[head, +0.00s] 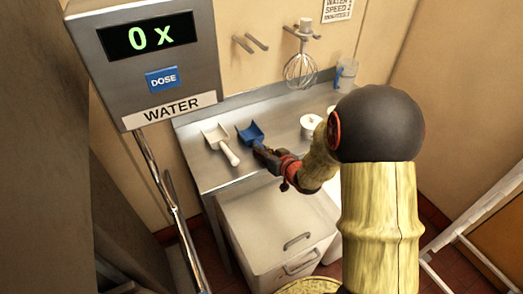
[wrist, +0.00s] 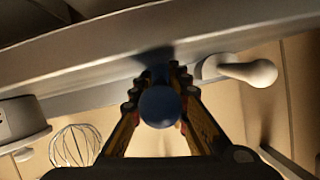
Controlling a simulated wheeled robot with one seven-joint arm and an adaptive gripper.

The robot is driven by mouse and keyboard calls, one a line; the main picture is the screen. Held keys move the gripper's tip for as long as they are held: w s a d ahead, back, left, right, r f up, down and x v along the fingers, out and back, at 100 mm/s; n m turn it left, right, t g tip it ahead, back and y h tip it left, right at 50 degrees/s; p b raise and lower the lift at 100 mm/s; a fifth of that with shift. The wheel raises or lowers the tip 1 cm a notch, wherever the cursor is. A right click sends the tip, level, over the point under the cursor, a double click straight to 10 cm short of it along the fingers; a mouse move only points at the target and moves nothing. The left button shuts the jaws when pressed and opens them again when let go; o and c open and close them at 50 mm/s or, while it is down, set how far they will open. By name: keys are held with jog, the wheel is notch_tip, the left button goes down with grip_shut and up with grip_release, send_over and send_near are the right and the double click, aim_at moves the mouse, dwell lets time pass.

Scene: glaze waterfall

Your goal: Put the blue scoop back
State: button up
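The blue scoop (head: 251,132) is at the counter's front part, right of the white scoop (head: 219,141), its bowl toward the wall. My gripper (head: 264,153) is at its handle end. In the wrist view the round blue handle end (wrist: 160,107) sits between my two fingers (wrist: 160,84), which close in on it from both sides. The fingers look shut on the handle. The scoop's bowl is hidden there behind the handle. I cannot tell whether the scoop touches the counter. Two wall pegs (head: 250,42) are bare above the counter.
A whisk (head: 300,70) hangs on the wall. A clear jug (head: 346,74) and a white cup (head: 311,126) stand on the counter (head: 203,181) to the right. The water dispenser (head: 150,50) takes the upper left. White bins (head: 270,225) stand below.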

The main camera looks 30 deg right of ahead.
jog(key=o, duration=0.4)
jog(key=shift+r, duration=0.1)
jog(key=shift+r, duration=0.2)
jog(key=a+p+v, duration=0.1)
jog(key=p+v, duration=0.3)
jog(key=v, duration=0.8)
notch_tip(320, 180, up, 11)
jog(key=s+g+h, duration=0.2)
jog(key=g+h, duration=0.2)
jog(key=s+a+r+g+y, duration=0.1)
jog(key=s+a+r+g, duration=0.1)
jog(key=s+a, duration=0.5)
jog(key=s+a+r+n+g+y, duration=0.1)
jog(key=s+a+r+g+y, duration=0.1)
jog(key=s+a+r, duration=0.2)
jog(key=s+a, duration=0.3)
jog(key=s, duration=0.3)
jog(key=shift+n, duration=0.3)
